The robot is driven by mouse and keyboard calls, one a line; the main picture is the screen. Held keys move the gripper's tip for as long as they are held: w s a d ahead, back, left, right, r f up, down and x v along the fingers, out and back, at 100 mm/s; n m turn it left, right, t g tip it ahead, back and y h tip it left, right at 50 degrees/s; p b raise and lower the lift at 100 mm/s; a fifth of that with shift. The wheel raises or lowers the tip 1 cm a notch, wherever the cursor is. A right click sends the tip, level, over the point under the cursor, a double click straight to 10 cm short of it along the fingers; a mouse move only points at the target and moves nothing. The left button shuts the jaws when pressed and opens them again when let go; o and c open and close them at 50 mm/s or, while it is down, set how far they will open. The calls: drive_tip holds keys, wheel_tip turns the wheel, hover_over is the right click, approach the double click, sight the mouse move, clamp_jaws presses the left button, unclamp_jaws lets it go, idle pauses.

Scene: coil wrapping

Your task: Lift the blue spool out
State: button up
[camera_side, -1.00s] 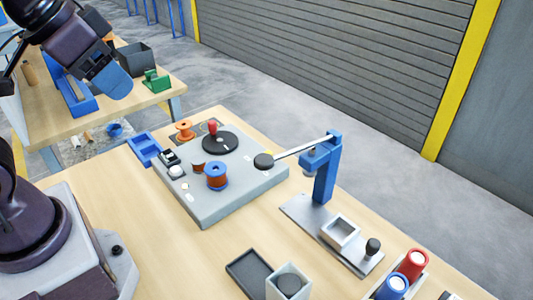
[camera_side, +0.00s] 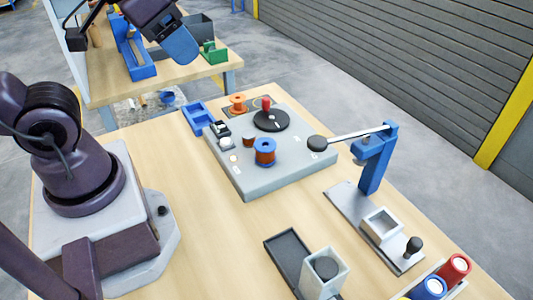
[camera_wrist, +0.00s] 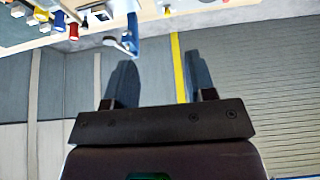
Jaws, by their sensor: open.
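A blue spool (camera_side: 432,287) with a pale centre stands in a light rack at the lower right of the side view, between a red spool (camera_side: 458,266) and a yellow one cut off by the edge. The rack's coloured spools show at the upper left of the wrist view, with the blue one (camera_wrist: 38,15) between red and yellow. A blue-flanged spool with copper winding (camera_side: 264,153) sits on the grey plate. My gripper (camera_wrist: 160,70) is open and empty, its two fingers apart. In the side view it hangs high at the upper left, far from the rack.
The grey plate (camera_side: 245,183) carries a black disc with a red knob (camera_side: 266,103) and an orange spool (camera_side: 238,103) is behind. A blue post (camera_side: 376,160) holds a long lever over it. A dark tray (camera_side: 288,258) and grey box stand in front.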

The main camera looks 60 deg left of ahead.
drive_tip(key=shift+o, duration=0.5)
drive_tip(key=o, duration=0.4)
drive_tip(key=m+g, duration=0.6)
drive_tip(key=m, duration=1.1)
hover_over(266, 148)
drive_tip(key=a, duration=0.1)
wheel_tip(266, 148, down, 17)
drive_tip(key=f, duration=1.2)
drive_tip(key=shift+w+d+f, duration=0.1)
drive_tip(key=shift+w+f, duration=0.15)
